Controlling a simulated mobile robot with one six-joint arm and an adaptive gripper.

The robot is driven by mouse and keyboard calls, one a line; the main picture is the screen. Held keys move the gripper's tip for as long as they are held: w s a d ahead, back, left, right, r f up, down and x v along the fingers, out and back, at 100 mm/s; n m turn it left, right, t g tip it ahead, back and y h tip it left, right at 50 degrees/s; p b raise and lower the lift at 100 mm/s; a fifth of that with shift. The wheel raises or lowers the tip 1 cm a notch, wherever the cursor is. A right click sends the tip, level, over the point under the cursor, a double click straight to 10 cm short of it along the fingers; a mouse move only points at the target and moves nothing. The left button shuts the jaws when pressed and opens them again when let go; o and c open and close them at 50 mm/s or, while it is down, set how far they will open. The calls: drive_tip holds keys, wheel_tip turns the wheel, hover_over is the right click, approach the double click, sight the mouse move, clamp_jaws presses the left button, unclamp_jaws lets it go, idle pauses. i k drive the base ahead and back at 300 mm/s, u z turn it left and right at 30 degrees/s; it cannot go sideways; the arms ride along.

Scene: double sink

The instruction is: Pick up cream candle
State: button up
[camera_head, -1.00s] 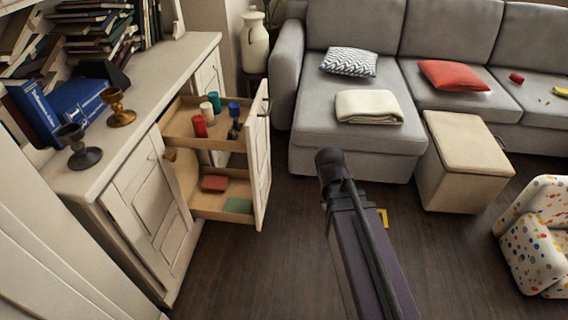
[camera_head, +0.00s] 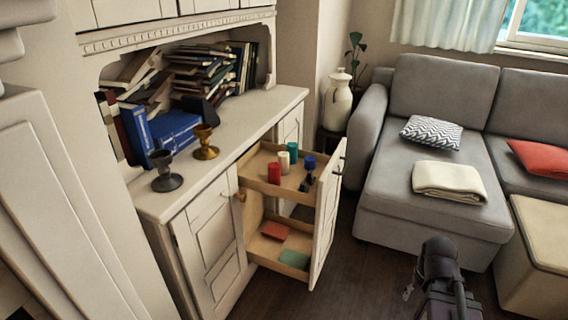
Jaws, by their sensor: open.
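The cream candle (camera_head: 293,152) is a short pale upright cylinder in the upper tray of the pulled-out cabinet drawer (camera_head: 256,182), left of the picture's middle. My dark arm shows at the lower right, well apart from the drawer. A small grey piece shows beside the arm, but I cannot make out my gripper's fingers.
The drawer's tall front panel (camera_head: 328,215) stands out over the floor. Its lower tray holds a red item (camera_head: 275,231) and a green item (camera_head: 295,259). Two goblets (camera_head: 205,142) stand on the cabinet top (camera_head: 240,117). A grey sofa (camera_head: 436,205) is at right. Dark floor lies between.

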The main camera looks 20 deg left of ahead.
sight(283, 157)
drive_tip(key=z, duration=0.05)
drive_tip(key=k, duration=0.65)
drive_tip(key=u, duration=0.6)
drive_tip(key=i, duration=0.85)
drive_tip(key=u, duration=0.5)
drive_tip(key=i, duration=0.7)
drive_tip(key=u, duration=0.35)
